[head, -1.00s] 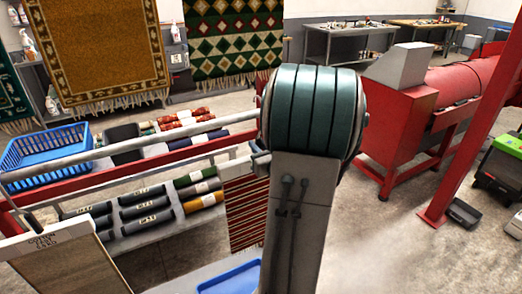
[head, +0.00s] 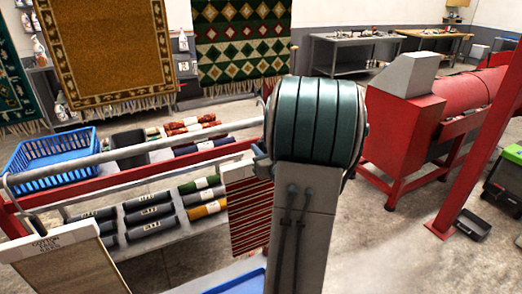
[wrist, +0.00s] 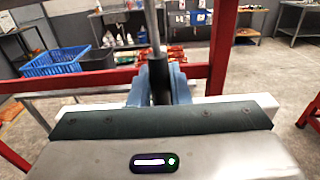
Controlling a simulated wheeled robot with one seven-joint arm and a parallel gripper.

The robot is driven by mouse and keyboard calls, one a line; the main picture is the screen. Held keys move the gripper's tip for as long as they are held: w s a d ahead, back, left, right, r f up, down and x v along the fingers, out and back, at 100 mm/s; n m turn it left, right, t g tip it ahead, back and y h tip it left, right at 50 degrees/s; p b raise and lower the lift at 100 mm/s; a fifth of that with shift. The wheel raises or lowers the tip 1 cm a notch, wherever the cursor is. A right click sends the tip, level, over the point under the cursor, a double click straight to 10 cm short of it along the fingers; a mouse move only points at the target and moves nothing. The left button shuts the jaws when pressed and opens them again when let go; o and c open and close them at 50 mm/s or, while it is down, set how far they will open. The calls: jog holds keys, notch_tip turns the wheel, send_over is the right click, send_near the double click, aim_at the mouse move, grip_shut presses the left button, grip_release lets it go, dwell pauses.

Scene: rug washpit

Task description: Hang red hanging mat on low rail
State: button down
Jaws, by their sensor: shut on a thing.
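The red striped hanging mat (head: 250,217) hangs beside my arm in the head view, with a pale band along its top; my arm hides its right part. In the wrist view the pale top (wrist: 240,104) stretches to both sides below my gripper. My gripper (wrist: 158,88) is shut on a dark upright piece at the top of the mat. The grey tube, seemingly the low rail (head: 130,157), runs from the left to beside my gripper in the head view. In the wrist view a grey rod (wrist: 153,25) ends visually at the dark piece; contact is unclear.
A red beam (head: 145,176) runs below the grey tube. Behind it are a blue basket (head: 52,160) and rolled rugs (head: 150,216). A mustard rug (head: 105,50) and a green rug (head: 240,45) hang behind. A red machine (head: 415,125) and red post (head: 478,140) stand right.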

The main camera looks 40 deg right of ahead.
jog(key=shift+f+b, duration=2)
jog(key=shift+b, duration=0.15)
jog(key=c, duration=1.3)
grip_release()
jog(key=shift+b+v, duration=2.75)
jog(key=shift+v, duration=4.15)
